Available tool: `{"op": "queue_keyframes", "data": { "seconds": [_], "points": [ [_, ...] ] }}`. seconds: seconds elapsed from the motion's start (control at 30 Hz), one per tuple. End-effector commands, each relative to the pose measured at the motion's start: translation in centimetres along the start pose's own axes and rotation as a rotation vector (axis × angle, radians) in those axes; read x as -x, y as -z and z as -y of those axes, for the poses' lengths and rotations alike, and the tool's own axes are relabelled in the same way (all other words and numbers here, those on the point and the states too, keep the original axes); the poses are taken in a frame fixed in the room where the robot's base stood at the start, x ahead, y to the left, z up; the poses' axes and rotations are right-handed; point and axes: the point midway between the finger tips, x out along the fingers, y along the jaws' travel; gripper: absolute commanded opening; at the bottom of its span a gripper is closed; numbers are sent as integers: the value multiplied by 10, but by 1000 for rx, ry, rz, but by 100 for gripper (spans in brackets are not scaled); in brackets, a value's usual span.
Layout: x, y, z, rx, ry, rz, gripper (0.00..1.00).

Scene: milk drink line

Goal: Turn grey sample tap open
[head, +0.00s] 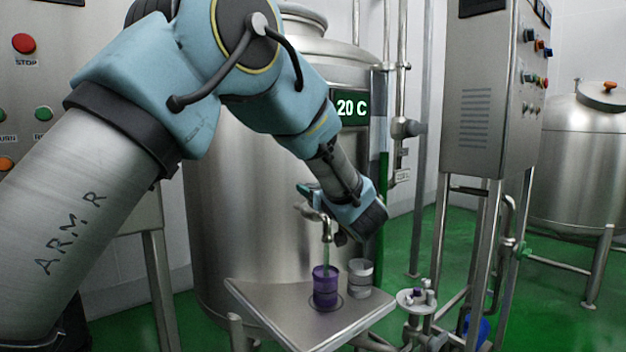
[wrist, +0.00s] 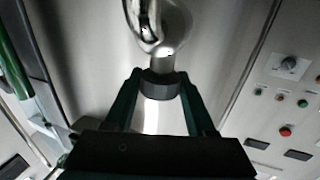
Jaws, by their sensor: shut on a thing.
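The sample tap (head: 327,228) sticks out from the front of the steel tank, with its spout pointing down. In the wrist view the bright metal tap body (wrist: 146,18) is at the top, with a dark grey collar-like handle (wrist: 160,88) below it. My gripper (wrist: 161,80) is shut on this grey handle, one green finger on each side. In the head view my gripper (head: 312,198) reaches the tap from the right and partly hides it. A purple cup (head: 325,291) stands upright under the spout.
A grey-white cup (head: 360,277) stands right of the purple cup on the steel shelf (head: 270,305). A small round stand (head: 417,300) with small vials is to the right. A control cabinet (head: 492,90) stands at right, the tank (head: 235,220) close behind.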

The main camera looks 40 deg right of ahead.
Motion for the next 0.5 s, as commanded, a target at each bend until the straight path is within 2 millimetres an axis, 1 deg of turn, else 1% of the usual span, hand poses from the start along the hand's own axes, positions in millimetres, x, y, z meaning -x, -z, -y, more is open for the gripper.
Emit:
{"op": "queue_keyframes", "data": {
  "seconds": [0.03, 0.23, 0.5],
  "points": [
    [0, 5, -2, 2, 14, -5, 0],
    [-1, 4, -1, 3, 58, -6, 0],
    [-1, 4, 0, 4, 69, -8, 0]
  ]
}}
